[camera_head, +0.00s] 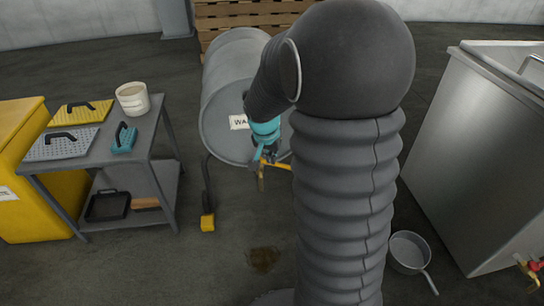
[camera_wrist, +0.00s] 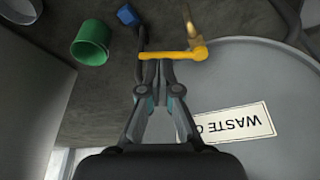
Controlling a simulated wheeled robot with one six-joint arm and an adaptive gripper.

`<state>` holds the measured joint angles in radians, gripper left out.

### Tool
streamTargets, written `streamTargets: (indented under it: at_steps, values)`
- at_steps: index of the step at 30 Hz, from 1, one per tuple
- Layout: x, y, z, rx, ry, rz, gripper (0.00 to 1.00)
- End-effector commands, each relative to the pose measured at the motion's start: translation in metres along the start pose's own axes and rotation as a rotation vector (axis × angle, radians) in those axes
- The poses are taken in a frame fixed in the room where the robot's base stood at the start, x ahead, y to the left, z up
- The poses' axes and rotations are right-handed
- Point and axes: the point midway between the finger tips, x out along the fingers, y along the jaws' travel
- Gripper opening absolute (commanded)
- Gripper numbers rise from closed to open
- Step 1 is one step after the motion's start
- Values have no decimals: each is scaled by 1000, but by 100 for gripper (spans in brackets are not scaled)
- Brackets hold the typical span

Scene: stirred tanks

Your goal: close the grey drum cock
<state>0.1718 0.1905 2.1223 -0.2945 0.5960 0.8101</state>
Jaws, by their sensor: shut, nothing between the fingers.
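The grey drum (camera_head: 222,125) lies on its side, its end face toward me with a white label. The drum also fills the right of the wrist view (camera_wrist: 245,75). Its brass cock (camera_wrist: 190,28) sticks out low on that face and shows in the head view (camera_head: 261,183). The cock's yellow lever (camera_wrist: 168,56) lies crosswise to the spout, reaching right in the head view (camera_head: 285,166). My gripper (camera_wrist: 160,66) is shut and empty, its fingertips right at the lever's middle; whether they touch it I cannot tell. My arm hides part of the drum.
A grey cart (camera_head: 95,150) with a beige pot (camera_head: 132,98) stands left, beside a yellow cabinet (camera_head: 30,190). A steel tank (camera_head: 470,150) and a saucepan (camera_head: 408,252) are right. A green bucket (camera_wrist: 90,40) is near the drum. A dark stain (camera_head: 263,259) marks the floor.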

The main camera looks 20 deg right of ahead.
Motion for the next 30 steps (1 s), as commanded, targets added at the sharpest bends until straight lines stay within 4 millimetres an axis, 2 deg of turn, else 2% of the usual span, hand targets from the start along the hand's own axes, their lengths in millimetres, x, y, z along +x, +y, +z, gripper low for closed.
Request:
streamTargets:
  at_steps: [8, 21, 24, 30]
  values:
    - [27, 0, -2, 11, -4, 6, 0]
    - [108, 1, -1, 11, -5, 6, 0]
    - [112, 1, -17, 15, -2, 4, 0]
    - [121, 1, -33, 12, -3, 4, 0]
